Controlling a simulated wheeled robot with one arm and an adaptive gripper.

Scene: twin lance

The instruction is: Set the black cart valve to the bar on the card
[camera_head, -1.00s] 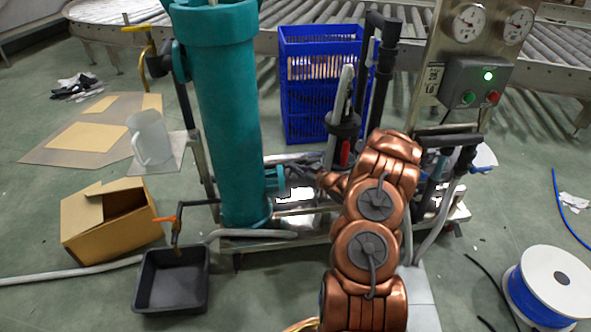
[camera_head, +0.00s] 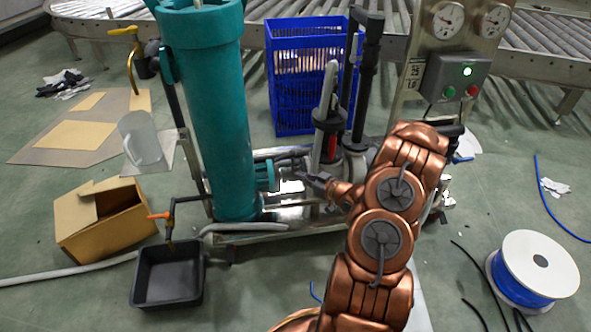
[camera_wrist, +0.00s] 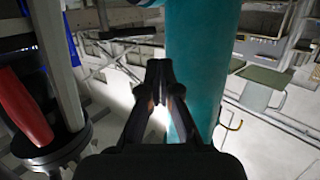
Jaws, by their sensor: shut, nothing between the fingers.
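My gripper (camera_head: 309,180) points left, low beside the teal column (camera_head: 215,120); in the wrist view my gripper (camera_wrist: 159,72) is shut and empty, apart from the teal column (camera_wrist: 200,70) ahead. A black round fitting (camera_head: 330,125) with a red grip (camera_head: 331,147) stands behind my gripper; the red grip (camera_wrist: 22,108) is also at left in the wrist view. I cannot tell whether this is the black valve. A small pale card (camera_head: 415,73) hangs on the steel post; its marks are too small to read surely. Two dials (camera_head: 448,20) are above it, readings unclear.
Black upright pipes (camera_head: 364,80) and a blue crate (camera_head: 285,100) stand behind. A black tray (camera_head: 168,274), cardboard box (camera_head: 105,216) and cable spool (camera_head: 533,268) lie around the cart.

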